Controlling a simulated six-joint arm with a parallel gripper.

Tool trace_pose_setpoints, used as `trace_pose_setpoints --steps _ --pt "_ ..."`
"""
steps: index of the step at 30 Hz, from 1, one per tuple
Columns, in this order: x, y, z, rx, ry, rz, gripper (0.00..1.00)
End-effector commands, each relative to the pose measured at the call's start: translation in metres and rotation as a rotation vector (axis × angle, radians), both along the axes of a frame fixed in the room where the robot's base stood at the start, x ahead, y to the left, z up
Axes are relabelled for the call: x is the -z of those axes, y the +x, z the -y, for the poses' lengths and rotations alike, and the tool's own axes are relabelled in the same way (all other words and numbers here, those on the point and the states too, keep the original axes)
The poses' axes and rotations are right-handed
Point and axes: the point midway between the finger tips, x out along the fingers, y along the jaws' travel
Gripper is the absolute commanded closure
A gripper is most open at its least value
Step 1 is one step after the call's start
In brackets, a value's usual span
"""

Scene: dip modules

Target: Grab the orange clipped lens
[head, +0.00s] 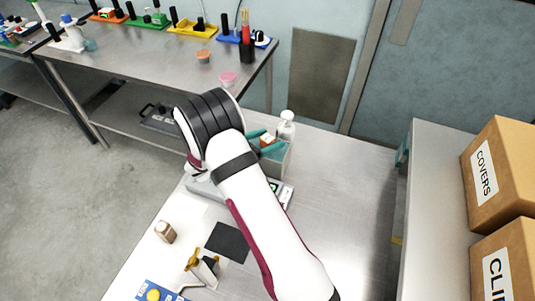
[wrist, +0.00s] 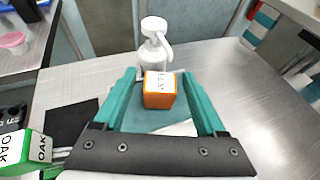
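An orange block with a white label, which looks like the orange clipped lens, shows in the wrist view (wrist: 160,97). It also shows small in the head view (head: 268,139), partly covered by my gripper. My gripper (wrist: 159,77) has two teal fingers spread apart, one on each side of the block. A gap shows between the block and each finger, so it is not clasped. In the head view my gripper (head: 264,143) is just above a grey-green bin (head: 276,170). I cannot tell how the block rests there.
A white pump bottle (wrist: 154,48) stands right behind the block. A green labelled box (wrist: 24,152) is at the wrist view's lower left. Cardboard boxes (head: 497,167) stand right. The table's right part is clear.

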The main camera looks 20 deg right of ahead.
Motion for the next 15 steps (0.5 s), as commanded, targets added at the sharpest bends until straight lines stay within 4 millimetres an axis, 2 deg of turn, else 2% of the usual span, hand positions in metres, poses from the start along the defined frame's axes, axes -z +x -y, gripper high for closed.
trace_pose_setpoints --steps 1,11,15 --pt "0.0 0.0 -0.0001 0.0 0.0 0.0 0.38" --pt "-0.0001 -0.0002 -0.0002 0.0 0.0 0.0 0.97" --pt "-0.0002 -0.0002 -0.0003 0.0 0.0 0.0 1.0"
